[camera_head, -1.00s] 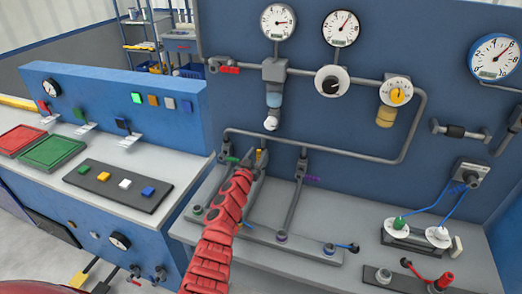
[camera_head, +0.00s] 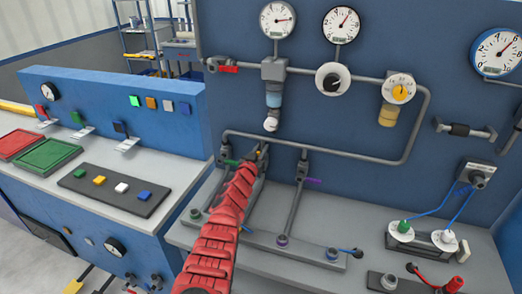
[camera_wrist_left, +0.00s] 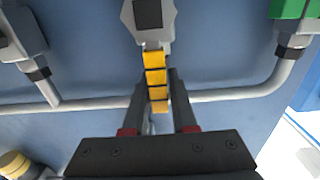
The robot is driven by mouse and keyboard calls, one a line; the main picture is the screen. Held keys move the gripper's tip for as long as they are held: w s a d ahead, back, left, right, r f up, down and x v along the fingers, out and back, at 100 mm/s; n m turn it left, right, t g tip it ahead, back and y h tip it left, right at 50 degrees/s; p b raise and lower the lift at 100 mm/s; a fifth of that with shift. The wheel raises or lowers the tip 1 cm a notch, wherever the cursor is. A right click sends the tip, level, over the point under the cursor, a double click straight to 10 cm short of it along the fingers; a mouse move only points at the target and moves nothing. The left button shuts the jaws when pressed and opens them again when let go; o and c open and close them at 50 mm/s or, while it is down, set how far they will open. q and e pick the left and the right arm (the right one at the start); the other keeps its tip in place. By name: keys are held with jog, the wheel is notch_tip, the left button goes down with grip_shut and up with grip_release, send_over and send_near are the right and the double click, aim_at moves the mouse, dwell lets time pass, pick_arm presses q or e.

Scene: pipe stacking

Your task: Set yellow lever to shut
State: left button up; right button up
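The yellow lever (camera_wrist_left: 155,75) shows in the left wrist view, hanging straight down from a grey valve body (camera_wrist_left: 148,18) on the blue panel. In the head view only a small bit of the yellow lever (camera_head: 258,153) shows past my red left arm. My left gripper (camera_wrist_left: 159,100) has its two dark fingers apart, one on each side of the lever's lower part. Whether the fingers touch the lever is hard to tell. In the head view the left gripper is mostly hidden at the end of the arm. My right gripper is not in view.
A green lever (camera_head: 230,162) is left of the yellow one, and a purple lever (camera_head: 313,181) is to the right. A grey pipe (camera_wrist_left: 90,103) runs behind the fingers. Gauges and dials fill the panel above. A base with blue cables (camera_head: 430,242) stands on the bench at right.

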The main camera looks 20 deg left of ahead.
pick_arm(q)
grip_shut()
dwell(1.1)
